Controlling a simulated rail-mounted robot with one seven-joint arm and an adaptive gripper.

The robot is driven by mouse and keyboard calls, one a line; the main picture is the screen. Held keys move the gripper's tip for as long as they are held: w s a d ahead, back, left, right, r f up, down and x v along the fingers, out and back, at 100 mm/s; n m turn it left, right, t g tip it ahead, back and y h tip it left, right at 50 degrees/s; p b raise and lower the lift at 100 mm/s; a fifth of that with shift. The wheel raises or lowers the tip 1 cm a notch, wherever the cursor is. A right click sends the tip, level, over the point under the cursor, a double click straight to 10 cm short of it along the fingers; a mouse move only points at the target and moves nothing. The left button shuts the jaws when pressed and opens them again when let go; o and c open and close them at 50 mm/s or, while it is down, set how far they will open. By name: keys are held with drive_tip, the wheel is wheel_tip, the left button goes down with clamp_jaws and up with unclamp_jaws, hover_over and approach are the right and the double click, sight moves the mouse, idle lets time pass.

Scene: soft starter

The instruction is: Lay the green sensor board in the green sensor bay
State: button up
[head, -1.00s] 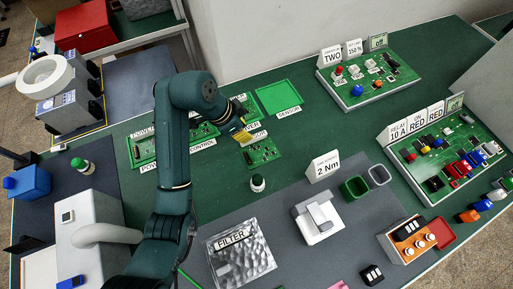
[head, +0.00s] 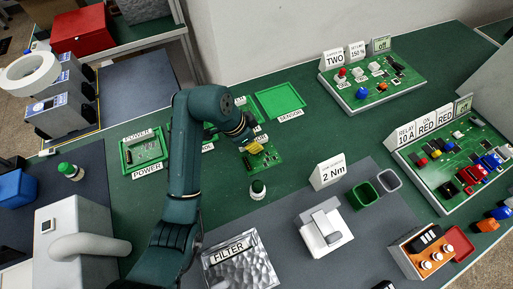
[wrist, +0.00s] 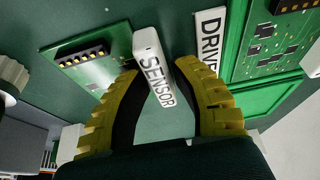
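The green sensor board (head: 267,158) lies on the green bench top, partly covered by my gripper in the head view. It also shows at the left of the wrist view (wrist: 88,66), with a black connector on it and a white SENSOR tag (wrist: 155,72) standing at its edge. My gripper (wrist: 158,72) has yellow fingers spread on either side of this tag, with a gap visible on the right; it looks open. The sensor bay (head: 281,101) is an empty green framed tray behind the board, with a SENSOR label in front.
A board fills the POWER bay (head: 143,152) at left. A DRIVER label (wrist: 208,38) and its board (wrist: 275,45) are close to my right finger. A 2 Nm sign (head: 328,171) stands to the right.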

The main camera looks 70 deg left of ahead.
clamp_jaws()
drive_tip(key=shift+f, duration=0.1)
